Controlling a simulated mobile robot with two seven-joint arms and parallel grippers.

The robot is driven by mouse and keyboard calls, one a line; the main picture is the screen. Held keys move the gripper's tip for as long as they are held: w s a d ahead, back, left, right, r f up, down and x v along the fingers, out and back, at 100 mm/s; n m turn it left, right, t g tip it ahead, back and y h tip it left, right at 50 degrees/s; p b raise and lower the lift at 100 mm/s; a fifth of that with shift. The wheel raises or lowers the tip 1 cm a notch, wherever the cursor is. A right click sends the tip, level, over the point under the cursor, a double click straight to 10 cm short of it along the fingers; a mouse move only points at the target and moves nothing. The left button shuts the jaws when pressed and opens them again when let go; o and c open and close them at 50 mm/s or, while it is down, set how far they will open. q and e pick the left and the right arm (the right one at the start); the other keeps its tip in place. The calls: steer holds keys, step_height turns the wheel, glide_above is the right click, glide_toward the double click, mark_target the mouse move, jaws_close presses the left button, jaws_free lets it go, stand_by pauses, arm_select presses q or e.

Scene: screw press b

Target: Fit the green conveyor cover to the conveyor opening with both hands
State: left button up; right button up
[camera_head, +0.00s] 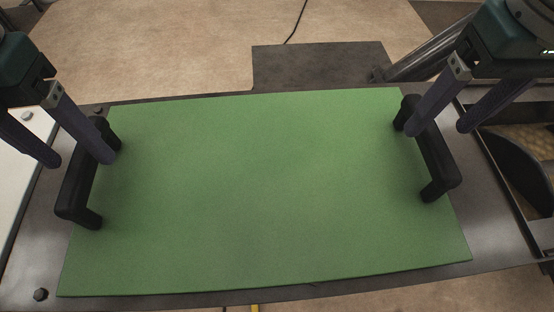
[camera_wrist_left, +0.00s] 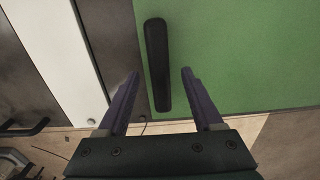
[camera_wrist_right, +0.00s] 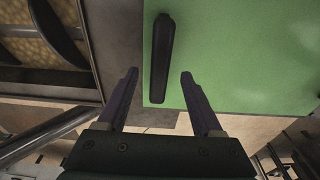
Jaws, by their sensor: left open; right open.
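The green conveyor cover (camera_head: 260,190) lies flat on a dark metal surface, covering most of it. It has a black handle at each short side. My left gripper (camera_head: 82,160) is open, its fingers on either side of the far part of the left handle (camera_head: 76,190). In the left wrist view the left handle (camera_wrist_left: 157,65) stands between the open fingers (camera_wrist_left: 160,72). My right gripper (camera_head: 438,128) is open around the far part of the right handle (camera_head: 436,160). In the right wrist view the right handle (camera_wrist_right: 161,58) lies between the open fingers (camera_wrist_right: 158,74). The opening itself is hidden.
The dark metal frame (camera_head: 490,225) extends past the cover on the right, with a bolt (camera_head: 40,294) at its near left corner. A white panel (camera_head: 12,180) lies at the left. A metal bar (camera_head: 430,52) runs behind the right arm. Tan floor shows beyond.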

mark_target(78, 157)
arm_select(q)
steer(key=shift+f, duration=1.85)
arm_select(e)
steer(key=shift+w+f, duration=0.15)
steer(key=shift+f, duration=0.75)
steer(key=shift+w+f, duration=0.1)
steer(key=shift+f, duration=0.8)
arm_select(q)
steer(key=shift+c, duration=0.3)
arm_select(e)
steer(key=shift+c, duration=0.3)
arm_select(q)
jaws_close()
arm_select(e)
jaws_close()
arm_select(q)
steer(key=shift+r, duration=0.1)
arm_select(e)
steer(key=shift+r, duration=0.1)
